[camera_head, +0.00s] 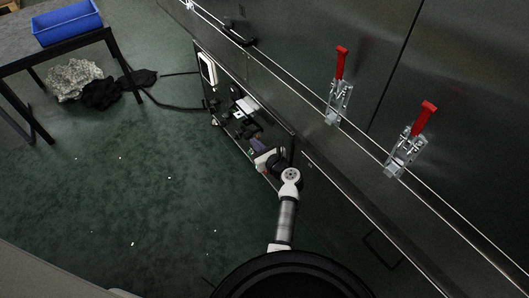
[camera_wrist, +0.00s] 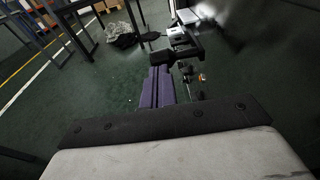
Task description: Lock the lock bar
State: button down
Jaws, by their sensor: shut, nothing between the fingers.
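Two metal toggle clamps with red handles sit on the steel dryer wall in the head view, a farther one (camera_head: 339,90) and a nearer one (camera_head: 408,145). Both red handles point up. I cannot tell for sure which part is the lock bar. My gripper (camera_head: 258,145) is low beside the dryer's lower front, to the left of and below both clamps and apart from them. In the wrist view its purple fingers (camera_wrist: 158,85) lie side by side, shut and empty.
An open lower bay (camera_head: 235,112) holds dark and white parts close by my gripper. A black handle (camera_head: 238,33) is on the wall farther back. A table with a blue bin (camera_head: 67,23) stands at upper left, crumpled cloth (camera_head: 75,80) beneath. The green floor (camera_head: 130,190) between is mostly clear.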

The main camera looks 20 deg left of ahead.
aim_at(247, 133)
jog(key=shift+x, duration=0.8)
jog(key=shift+w+a, duration=0.1)
jog(key=x, duration=0.4)
jog(key=r+x, duration=0.1)
jog(key=x, duration=0.1)
jog(key=shift+a, duration=0.2)
jog(key=shift+w+r, duration=0.1)
jog(key=shift+r, duration=0.05)
jog(key=shift+a, duration=0.1)
